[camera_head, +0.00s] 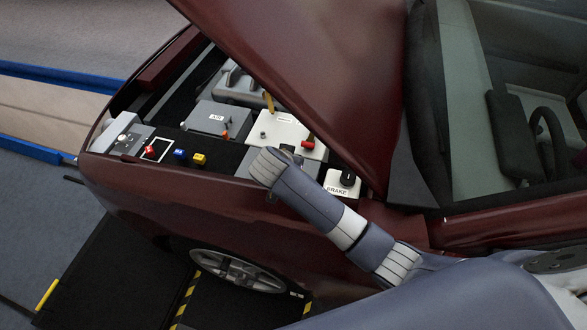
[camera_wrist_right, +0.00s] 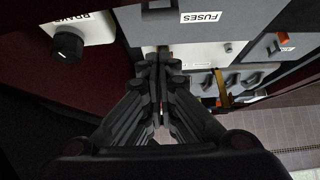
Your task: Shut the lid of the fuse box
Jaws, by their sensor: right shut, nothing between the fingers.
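The fuse box (camera_wrist_right: 150,28) shows in the right wrist view as a grey panel at the top with a white FUSES label. In the head view a grey part (camera_head: 249,164) beside my right arm seems to belong to it; the arm hides most of it. I cannot tell the lid's angle. My right gripper (camera_wrist_right: 158,60) is shut and empty, its fingertips overlapping the lower edge of the grey panel in the wrist view. I cannot tell if they touch it. In the head view its fingers are mostly hidden by the arm. My left gripper is not in view.
The raised red hood (camera_head: 310,70) slants above the bay. A BRAKE reservoir with a black cap (camera_head: 347,178) stands right of my arm. A white unit (camera_head: 284,131) and a grey AIR box (camera_head: 212,117) lie behind and left.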

